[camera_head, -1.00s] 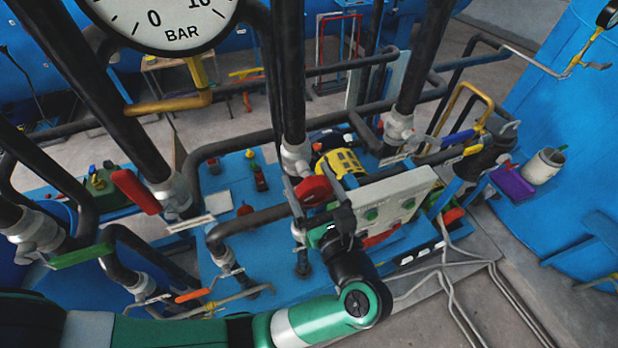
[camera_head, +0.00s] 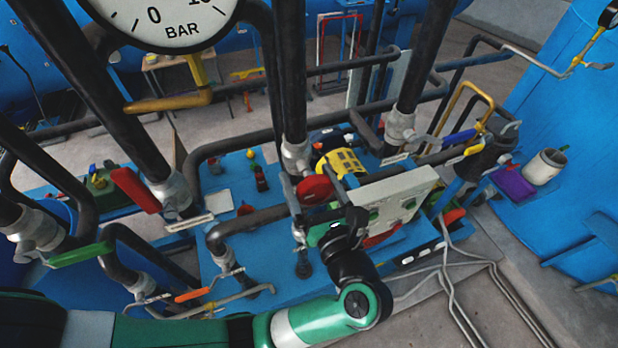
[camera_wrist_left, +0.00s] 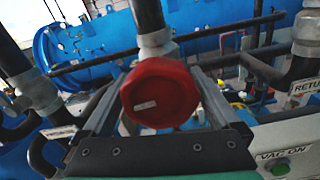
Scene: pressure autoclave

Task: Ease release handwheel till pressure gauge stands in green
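The red release handwheel (camera_head: 315,189) sits on pipework left of the pale control box. In the left wrist view the handwheel (camera_wrist_left: 160,93) is close, with a small pale label on its face. My left gripper (camera_head: 312,182) reaches around it, one finger on each side. In the left wrist view the fingers (camera_wrist_left: 158,100) stand wide apart, with narrow gaps visible beside the wheel; contact at the hidden tips is unclear. The large pressure gauge (camera_head: 165,22) is cut off by the top edge; 0 and BAR show, but its needle and green zone do not. My right gripper is not in view.
A pale control box (camera_head: 390,197) with green buttons stands just right of the handwheel. Dark vertical pipes (camera_head: 291,90) rise close behind it. A red lever (camera_head: 135,190) and a green lever (camera_head: 80,255) lie left. A white bucket (camera_head: 544,166) stands at right.

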